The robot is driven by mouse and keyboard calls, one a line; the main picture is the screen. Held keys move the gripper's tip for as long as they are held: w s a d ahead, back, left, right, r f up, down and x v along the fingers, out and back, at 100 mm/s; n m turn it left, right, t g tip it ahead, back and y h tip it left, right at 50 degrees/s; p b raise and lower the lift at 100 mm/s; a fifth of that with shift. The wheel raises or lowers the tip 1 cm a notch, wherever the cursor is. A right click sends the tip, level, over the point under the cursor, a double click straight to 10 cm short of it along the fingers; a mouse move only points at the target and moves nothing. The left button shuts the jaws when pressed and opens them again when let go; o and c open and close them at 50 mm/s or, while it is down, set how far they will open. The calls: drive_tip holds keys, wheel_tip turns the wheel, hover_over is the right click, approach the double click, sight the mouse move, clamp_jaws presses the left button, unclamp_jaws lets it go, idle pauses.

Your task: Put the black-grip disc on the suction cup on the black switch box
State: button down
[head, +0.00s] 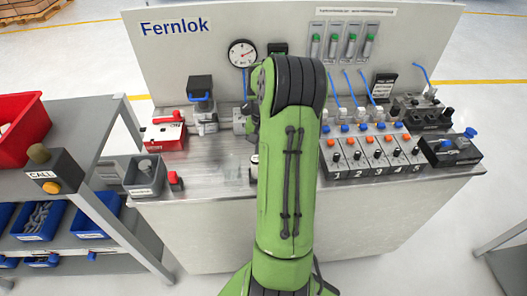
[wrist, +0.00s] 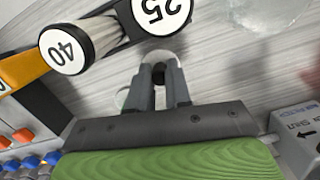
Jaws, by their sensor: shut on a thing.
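In the wrist view, my gripper (wrist: 159,76) is shut on a small black grip. A pale, clear round disc (wrist: 160,56) shows just beyond the fingertips, over the grey bench top; the fingers hide part of it. In the head view, my green arm hides the gripper and what it holds. A black box (head: 455,152) sits at the right end of the bench, with a blue cup-like piece (head: 471,132) on its far right corner. This looks like the switch box with its suction cup. Neither shows in the wrist view.
A row of numbered switch units (head: 372,152) fills the bench's right half. A gauge (head: 242,53) is behind.

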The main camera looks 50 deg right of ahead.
drive_tip(key=c, duration=1.1)
unclamp_jaws()
drive_tip(key=shift+f, duration=0.15)
drive_tip(key=shift+o, duration=0.2)
